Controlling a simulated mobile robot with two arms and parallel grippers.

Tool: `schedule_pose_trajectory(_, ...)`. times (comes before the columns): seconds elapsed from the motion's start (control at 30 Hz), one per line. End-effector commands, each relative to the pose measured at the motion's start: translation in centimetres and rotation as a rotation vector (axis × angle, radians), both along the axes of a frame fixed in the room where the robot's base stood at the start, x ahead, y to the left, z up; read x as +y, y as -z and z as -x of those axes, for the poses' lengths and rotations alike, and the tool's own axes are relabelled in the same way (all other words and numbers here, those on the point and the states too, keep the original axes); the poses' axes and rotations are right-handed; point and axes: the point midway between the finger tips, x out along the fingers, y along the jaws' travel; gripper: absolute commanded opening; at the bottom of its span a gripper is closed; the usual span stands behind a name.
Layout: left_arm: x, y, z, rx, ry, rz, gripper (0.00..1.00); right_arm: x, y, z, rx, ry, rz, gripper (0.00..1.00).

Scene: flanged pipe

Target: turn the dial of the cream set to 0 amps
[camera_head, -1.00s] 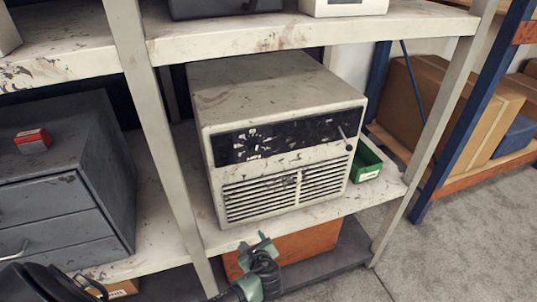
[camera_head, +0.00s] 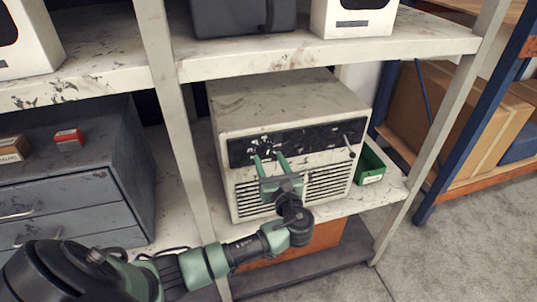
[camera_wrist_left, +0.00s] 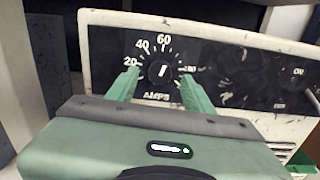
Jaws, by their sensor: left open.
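The cream set (camera_head: 290,100) stands on the middle shelf, its dark front panel facing me. Its black dial (camera_wrist_left: 159,72) is at the panel's left, above the word AMPS, with 20, 40 and 60 readable around it. A short slanted white mark shows on the knob; which end points is unclear. My left gripper (camera_head: 270,159) is open in front of the panel. In the left wrist view its green fingers (camera_wrist_left: 159,76) stand on either side of the dial; contact cannot be told. The 0 mark is not visible. My right gripper is not in view.
A small lever (camera_head: 347,142) sticks out at the panel's right. A green bin (camera_head: 370,165) stands right of the set. A shelf post (camera_head: 180,130) rises on the left, beside grey drawers (camera_head: 70,190). The upper shelf (camera_head: 330,52) overhangs the set.

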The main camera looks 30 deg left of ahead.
Motion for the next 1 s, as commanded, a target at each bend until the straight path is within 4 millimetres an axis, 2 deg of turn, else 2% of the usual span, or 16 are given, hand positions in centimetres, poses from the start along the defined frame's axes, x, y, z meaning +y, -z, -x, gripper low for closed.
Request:
schedule_pose_trajectory(0.2,1.5,0.0,-1.3,0.001,0.001,0.001,0.52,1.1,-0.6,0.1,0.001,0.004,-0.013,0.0)
schedule_pose_trajectory(0.47,1.6,0.1,-1.4,0.001,0.002,0.002,0.52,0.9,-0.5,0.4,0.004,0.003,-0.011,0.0)
schedule_pose_trajectory(0.53,1.6,0.1,-1.4,0.001,0.002,0.002,0.38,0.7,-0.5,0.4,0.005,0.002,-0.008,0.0)
schedule_pose_trajectory(0.67,1.6,0.1,-1.4,0.001,0.002,0.002,0.02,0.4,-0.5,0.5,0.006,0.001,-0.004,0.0)
schedule_pose_trajectory(1.0,1.5,0.2,-1.4,-0.025,0.002,0.024,0.0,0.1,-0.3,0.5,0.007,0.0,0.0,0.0)
